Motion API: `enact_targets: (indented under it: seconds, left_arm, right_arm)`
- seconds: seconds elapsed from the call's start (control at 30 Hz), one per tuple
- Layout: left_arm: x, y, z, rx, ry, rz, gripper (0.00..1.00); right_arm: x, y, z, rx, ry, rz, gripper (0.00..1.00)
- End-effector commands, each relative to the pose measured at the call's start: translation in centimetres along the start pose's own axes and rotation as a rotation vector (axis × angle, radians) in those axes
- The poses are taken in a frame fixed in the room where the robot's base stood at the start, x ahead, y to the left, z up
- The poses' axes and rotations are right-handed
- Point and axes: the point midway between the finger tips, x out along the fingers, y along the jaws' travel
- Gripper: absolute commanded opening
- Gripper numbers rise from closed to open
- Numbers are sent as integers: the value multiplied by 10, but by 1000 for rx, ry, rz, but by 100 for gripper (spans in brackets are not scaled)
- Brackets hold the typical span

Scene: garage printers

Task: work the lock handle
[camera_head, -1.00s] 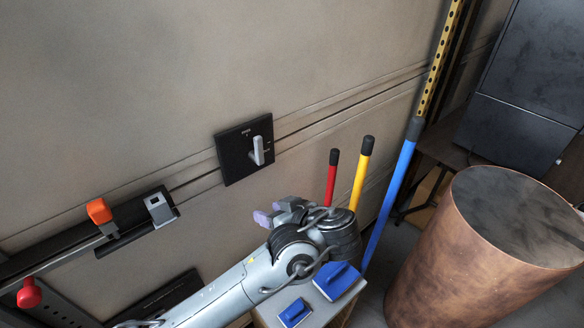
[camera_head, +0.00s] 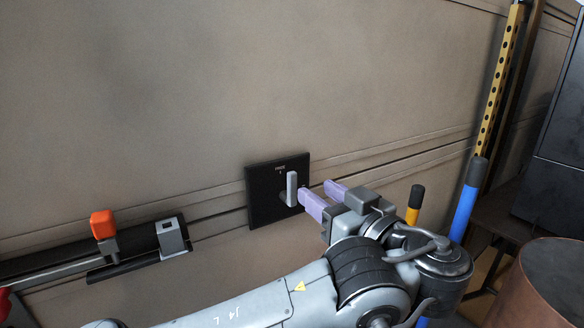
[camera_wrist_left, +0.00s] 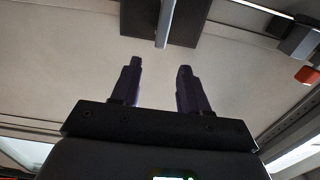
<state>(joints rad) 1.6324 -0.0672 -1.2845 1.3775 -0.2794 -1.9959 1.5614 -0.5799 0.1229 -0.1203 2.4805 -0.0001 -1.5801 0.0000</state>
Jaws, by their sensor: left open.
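The lock handle (camera_head: 291,188) is a light grey lever on a black square plate (camera_head: 264,190) fixed to the wall. It points roughly upright in the head view. In the left wrist view the handle (camera_wrist_left: 165,22) shows at the top, between the lines of the two fingers but beyond their tips. My left gripper (camera_head: 322,196) is open, with purple fingers just right of the handle in the head view. It also shows in the left wrist view (camera_wrist_left: 159,72), with nothing between its fingers. My right gripper is not in view.
A rail with an orange-topped lever (camera_head: 104,225) and a grey block (camera_head: 171,237) is on the wall to the left. Blue (camera_head: 466,205) and yellow (camera_head: 414,203) poles stand to the right. A copper-coloured drum (camera_head: 545,285) is at the lower right. The wall above is bare.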

Motion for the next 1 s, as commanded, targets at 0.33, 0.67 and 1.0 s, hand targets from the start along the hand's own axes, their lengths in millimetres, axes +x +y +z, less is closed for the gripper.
enact_targets:
  seconds: [0.33, 0.67, 1.0]
  left_arm:
    - [16, 0, -6, 4, -4, 2, 45]
    - [70, -1, -2, 4, -2, 1, 45]
    - [97, 0, 1, 3, -3, 4, 45]
  right_arm:
    - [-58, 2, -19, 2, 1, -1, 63]
    - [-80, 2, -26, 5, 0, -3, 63]
    - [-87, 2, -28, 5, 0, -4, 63]
